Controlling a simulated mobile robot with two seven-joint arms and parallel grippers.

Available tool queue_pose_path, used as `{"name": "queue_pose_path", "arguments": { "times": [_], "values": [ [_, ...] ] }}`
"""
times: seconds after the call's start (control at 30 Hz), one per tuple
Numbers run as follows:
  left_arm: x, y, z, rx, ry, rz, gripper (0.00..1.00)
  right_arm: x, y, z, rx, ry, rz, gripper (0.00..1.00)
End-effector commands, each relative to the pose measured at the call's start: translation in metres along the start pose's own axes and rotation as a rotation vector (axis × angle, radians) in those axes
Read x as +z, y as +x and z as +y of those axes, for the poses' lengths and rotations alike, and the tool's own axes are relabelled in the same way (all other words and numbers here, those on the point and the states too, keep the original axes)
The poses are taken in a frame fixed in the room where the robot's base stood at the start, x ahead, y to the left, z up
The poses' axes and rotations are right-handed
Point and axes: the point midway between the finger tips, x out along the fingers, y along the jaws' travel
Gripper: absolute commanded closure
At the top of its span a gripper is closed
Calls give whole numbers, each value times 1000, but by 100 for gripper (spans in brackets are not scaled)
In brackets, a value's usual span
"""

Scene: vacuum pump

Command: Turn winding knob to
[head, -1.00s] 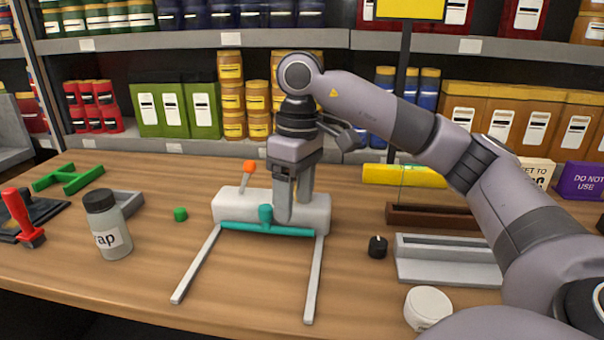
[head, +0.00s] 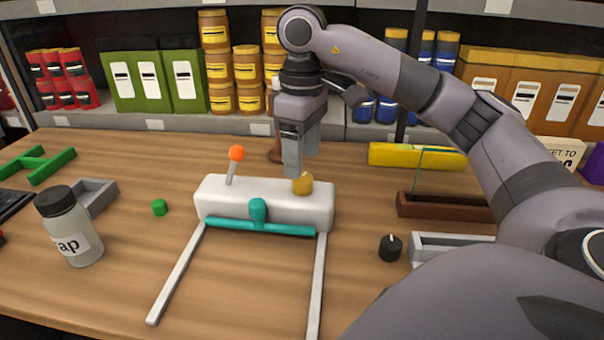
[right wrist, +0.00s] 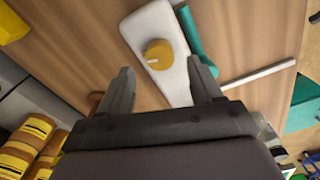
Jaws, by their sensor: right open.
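The yellow winding knob (head: 302,184) stands on top of the white pump body (head: 225,200), towards its right end. In the right wrist view the knob (right wrist: 157,54) shows from above, with a pale mark on its side towards the lower left. My right gripper (head: 302,163) is open and empty, just above and behind the knob. In the right wrist view its two fingers (right wrist: 160,72) are spread to either side with the knob beyond them, and no contact shows. My left gripper is not in view.
A lever with an orange ball (head: 237,153) rises from the body's left end. A teal bar (head: 258,223) and two grey rails (head: 176,275) lie in front. A black knob (head: 390,247) and brown tray (head: 445,207) are right; a labelled jar (head: 68,225) is left.

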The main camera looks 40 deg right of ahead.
Motion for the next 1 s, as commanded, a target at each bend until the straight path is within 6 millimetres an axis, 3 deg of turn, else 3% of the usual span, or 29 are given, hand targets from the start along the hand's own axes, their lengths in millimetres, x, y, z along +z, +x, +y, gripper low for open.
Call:
{"name": "queue_pose_path", "arguments": {
  "times": [0.1, 0.3, 0.63, 0.67, 0.8, 0.83, 1.0],
  "values": [
    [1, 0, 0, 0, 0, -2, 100, 0, 20, 0, 0, 0, -2, 35],
    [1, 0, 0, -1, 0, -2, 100, 0, 43, 0, 1, 0, 0, 35],
    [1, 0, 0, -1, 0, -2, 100, 0, 48, 0, 0, 0, 2, 35],
    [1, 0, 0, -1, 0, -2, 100, 0, 48, 0, 0, 0, 2, 38],
    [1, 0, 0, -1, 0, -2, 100, 0, 48, 0, 0, 0, 2, 84],
    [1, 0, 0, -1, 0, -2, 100, 0, 48, 0, 0, 0, 2, 91],
    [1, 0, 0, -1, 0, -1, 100, 0, 48, 0, 0, 4, 2, 91]
  ]
}}
